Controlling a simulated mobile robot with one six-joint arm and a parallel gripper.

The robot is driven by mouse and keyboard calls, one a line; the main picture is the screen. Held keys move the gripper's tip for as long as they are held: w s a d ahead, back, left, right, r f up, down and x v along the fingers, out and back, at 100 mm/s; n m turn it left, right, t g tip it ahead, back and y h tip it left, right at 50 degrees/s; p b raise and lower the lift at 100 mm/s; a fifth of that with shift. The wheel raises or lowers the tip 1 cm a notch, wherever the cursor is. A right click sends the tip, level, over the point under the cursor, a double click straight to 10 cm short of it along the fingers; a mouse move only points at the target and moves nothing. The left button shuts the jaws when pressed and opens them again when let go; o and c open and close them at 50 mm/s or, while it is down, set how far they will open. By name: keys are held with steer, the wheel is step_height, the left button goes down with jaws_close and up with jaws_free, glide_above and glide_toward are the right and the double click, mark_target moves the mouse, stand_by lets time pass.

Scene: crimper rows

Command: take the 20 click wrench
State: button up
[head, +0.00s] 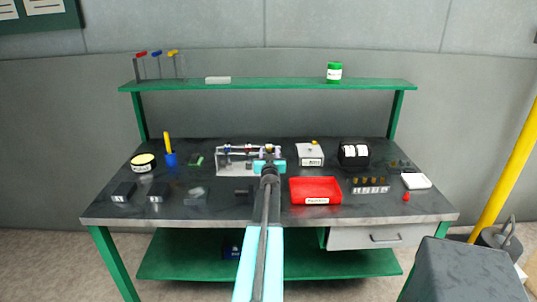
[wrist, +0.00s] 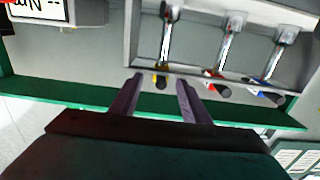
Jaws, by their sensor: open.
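Three wrenches hang side by side in a light grey rack (head: 222,168) at the middle of the bench. In the wrist view they are metal shafts with dark ends banded yellow (wrist: 161,80), red (wrist: 216,86) and blue (wrist: 270,90). No "20" marking is readable, so I cannot tell which is the 20 click wrench. My gripper (wrist: 159,79) is open, its two dark fingers pointing at the rack, with the yellow-banded end lying between the fingertips in the picture. I cannot tell the depth or any contact. In the head view my arm partly covers the rack's right end.
A white box (head: 311,154) and a red tray (head: 316,190) stand right of the rack, a dark block (head: 243,191) in front. A green shelf (head: 280,83) runs above the bench.

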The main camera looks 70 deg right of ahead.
steer(key=shift+p+x, duration=0.4)
steer(key=shift+x, duration=1.75)
jaws_close()
